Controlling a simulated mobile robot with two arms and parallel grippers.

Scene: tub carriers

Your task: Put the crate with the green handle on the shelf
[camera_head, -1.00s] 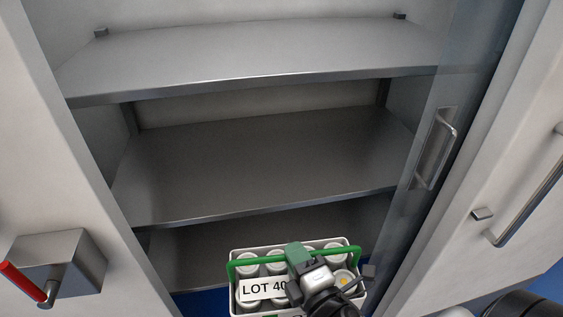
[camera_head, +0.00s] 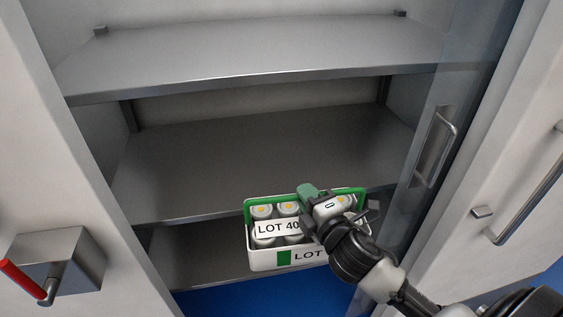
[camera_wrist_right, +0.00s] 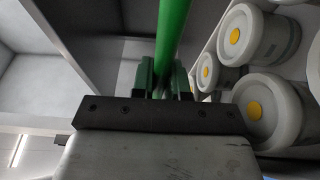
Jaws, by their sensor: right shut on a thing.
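The white crate (camera_head: 262,260) with a green handle (camera_head: 251,203) and a "LOT 40" label hangs in front of the shelves in the head view. It holds several white tubs with yellow dots. My right gripper (camera_head: 311,196) is shut on the green handle; in the right wrist view the green handle bar (camera_wrist_right: 172,40) runs between its fingers (camera_wrist_right: 166,82). The middle shelf (camera_head: 240,150) is bare and lies behind and above the crate. The crate overlaps the middle shelf's front edge in the picture. My left gripper is not in view.
The upper shelf (camera_head: 240,50) is empty. A lower shelf (camera_head: 190,260) shows partly behind the crate. A glass door with a handle (camera_head: 436,150) stands at the right. A grey box with a red lever (camera_head: 22,281) is at the left. The floor is blue.

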